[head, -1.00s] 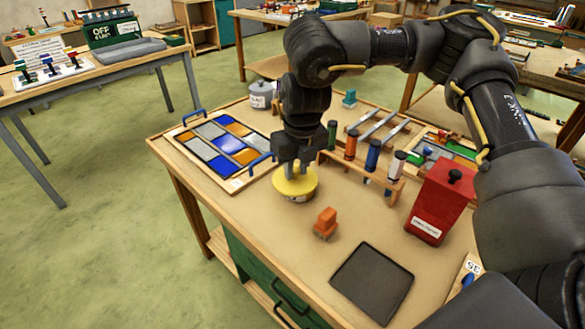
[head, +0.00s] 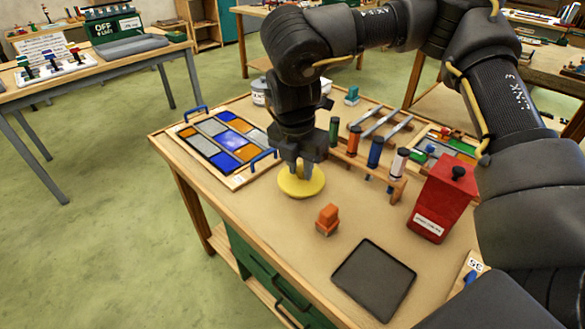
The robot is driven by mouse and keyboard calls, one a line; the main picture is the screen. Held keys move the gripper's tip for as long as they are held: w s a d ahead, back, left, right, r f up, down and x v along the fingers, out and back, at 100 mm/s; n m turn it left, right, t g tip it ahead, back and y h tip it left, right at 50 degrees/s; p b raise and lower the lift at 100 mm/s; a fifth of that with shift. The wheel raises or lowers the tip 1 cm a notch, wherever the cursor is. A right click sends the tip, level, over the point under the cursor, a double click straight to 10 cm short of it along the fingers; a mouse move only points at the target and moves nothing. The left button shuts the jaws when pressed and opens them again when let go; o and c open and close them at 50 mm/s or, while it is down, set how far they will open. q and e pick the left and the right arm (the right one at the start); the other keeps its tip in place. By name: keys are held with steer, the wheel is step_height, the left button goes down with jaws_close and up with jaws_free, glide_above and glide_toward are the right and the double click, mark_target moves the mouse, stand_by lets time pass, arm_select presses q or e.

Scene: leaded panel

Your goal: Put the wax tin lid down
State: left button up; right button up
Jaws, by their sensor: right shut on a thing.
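The round yellow wax tin lid (head: 301,188) is in the head view, near the middle of the bench top. My right gripper (head: 299,172) points down onto it and is shut on its top, from above. The fingertips hide the middle of the lid. The lid covers whatever is directly beneath it, so I cannot tell whether it touches a tin or the bench. My left gripper is not in view.
The leaded panel (head: 219,143) lies left of the lid. A rack with several coloured-handled tools (head: 375,152) stands to the right. An orange block (head: 327,218), a dark flat tray (head: 373,280) and a red box (head: 440,203) are in front and right. Bare bench lies around the lid.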

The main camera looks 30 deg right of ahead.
steer(key=m, duration=0.5)
steer(key=shift+s+r+g, duration=0.15)
steer(key=shift+g, duration=0.25)
steer(key=m, duration=0.4)
steer(key=shift+s+r+m+g, duration=0.15)
steer(key=shift+m+g, duration=0.25)
steer(key=m, duration=0.6)
steer(key=shift+s+r+m+g, duration=0.2)
steer(key=shift+m+g, duration=0.1)
steer(key=shift+g, duration=0.1)
steer(key=m+y, duration=0.1)
steer(key=m, duration=0.3)
steer(key=shift+s+r+m, duration=0.1)
steer(key=shift+r+m, duration=0.05)
steer(key=shift+m, duration=0.15)
